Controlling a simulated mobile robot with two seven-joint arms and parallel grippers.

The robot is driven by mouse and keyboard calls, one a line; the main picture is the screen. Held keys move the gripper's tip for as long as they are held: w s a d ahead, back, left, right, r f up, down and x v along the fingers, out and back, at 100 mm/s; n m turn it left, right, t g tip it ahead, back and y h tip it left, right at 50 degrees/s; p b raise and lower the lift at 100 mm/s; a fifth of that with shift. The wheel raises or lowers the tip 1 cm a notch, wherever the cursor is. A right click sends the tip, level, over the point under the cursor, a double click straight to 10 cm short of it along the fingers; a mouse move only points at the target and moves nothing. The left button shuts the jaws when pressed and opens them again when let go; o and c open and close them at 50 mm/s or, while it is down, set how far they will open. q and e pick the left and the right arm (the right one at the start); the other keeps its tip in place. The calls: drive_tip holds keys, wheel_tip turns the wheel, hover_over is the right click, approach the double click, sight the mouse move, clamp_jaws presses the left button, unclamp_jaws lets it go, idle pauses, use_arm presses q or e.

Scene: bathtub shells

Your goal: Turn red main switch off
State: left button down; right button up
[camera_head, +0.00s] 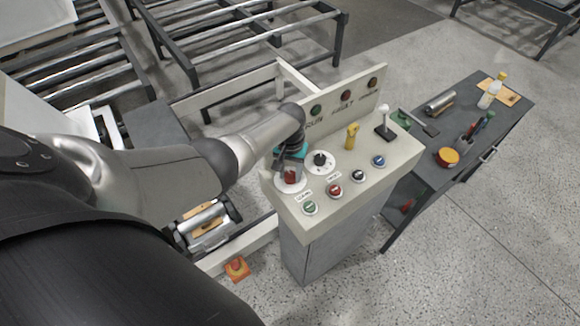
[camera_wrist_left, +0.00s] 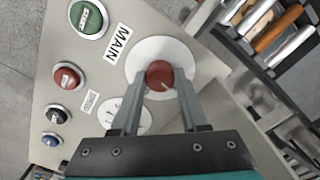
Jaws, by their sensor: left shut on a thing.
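The red main switch (camera_wrist_left: 160,75) is a round red knob with a pale pointer line, on a white disc beside the MAIN label (camera_wrist_left: 114,44). In the head view the red switch (camera_head: 291,176) sits at the near left corner of the control console (camera_head: 395,160), partly hidden by my gripper. My left gripper (camera_head: 284,168) reaches down onto it from the left. In the left wrist view the fingers of my left gripper (camera_wrist_left: 158,90) are closed on both sides of the knob. My right gripper is not in view.
The console top also holds a black rotary knob (camera_head: 320,160), a yellow key-like handle (camera_head: 351,136), a black lever (camera_head: 384,124) and several push buttons. A dark workbench (camera_head: 475,140) with tools stands right.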

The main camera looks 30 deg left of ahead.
sight(290, 175)
use_arm(q)
drive_tip(key=shift+n+p, duration=0.3)
drive_tip(key=shift+n, duration=0.8)
drive_tip(key=shift+w, duration=0.1)
drive_tip(key=shift+c, duration=2.1)
unclamp_jaws()
drive_tip(key=shift+r+p, duration=0.8)
drive_tip(key=shift+r, duration=0.95)
wheel_tip(290, 175, up, 12)
drive_tip(key=shift+f, duration=0.15)
